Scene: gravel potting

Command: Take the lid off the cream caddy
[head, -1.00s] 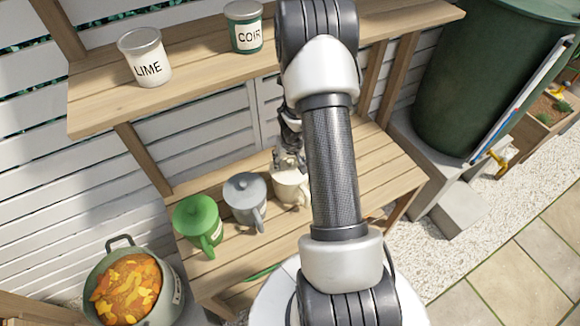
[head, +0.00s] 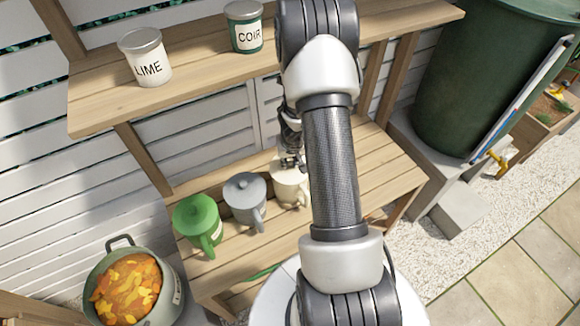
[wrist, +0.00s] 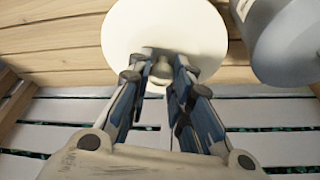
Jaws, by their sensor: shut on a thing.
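The cream caddy (head: 288,193) stands on the lower bench shelf, partly hidden behind my arm. Its round cream lid (wrist: 165,28) fills the top middle of the wrist view. The lid's small knob (wrist: 162,70) sits between my fingertips. My gripper (wrist: 161,68) is shut on the knob, and it also shows above the caddy in the head view (head: 290,160). I cannot tell whether the lid still touches the caddy's rim.
A grey lidded caddy (head: 244,199) stands close to the left of the cream one, with a green caddy (head: 199,224) further left. The upper shelf (head: 203,75) holds lime and coir tins. A bucket (head: 165,310) of orange leaves stands at lower left.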

